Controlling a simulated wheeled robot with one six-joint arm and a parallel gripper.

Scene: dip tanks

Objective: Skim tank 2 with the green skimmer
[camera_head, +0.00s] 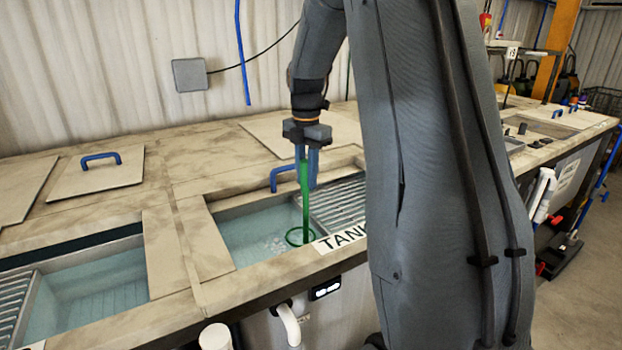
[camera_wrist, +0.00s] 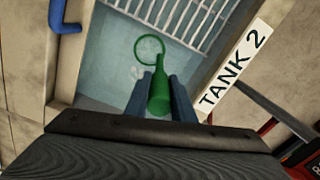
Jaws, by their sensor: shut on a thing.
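My gripper (camera_head: 310,168) is shut on the handle of the green skimmer (camera_head: 305,205). The skimmer hangs upright over the open tank 2 (camera_head: 238,225), its ring low near the water by the front edge. I cannot tell whether the ring touches the water. In the wrist view the two blue fingers of my gripper (camera_wrist: 160,95) close around the green skimmer (camera_wrist: 150,49), with the ring above the tank opening. Pale floating specks (camera_head: 272,246) show on the water left of the ring. The TANK 2 label (camera_wrist: 235,62) is on the front rim, partly hidden in the head view by my arm.
A metal slatted rack (camera_head: 335,205) covers the right part of tank 2. A blue-handled lid (camera_head: 97,175) lies at the back left. Another open tank (camera_head: 88,288) is at the left. A blue handle (camera_head: 284,177) stands close behind my gripper.

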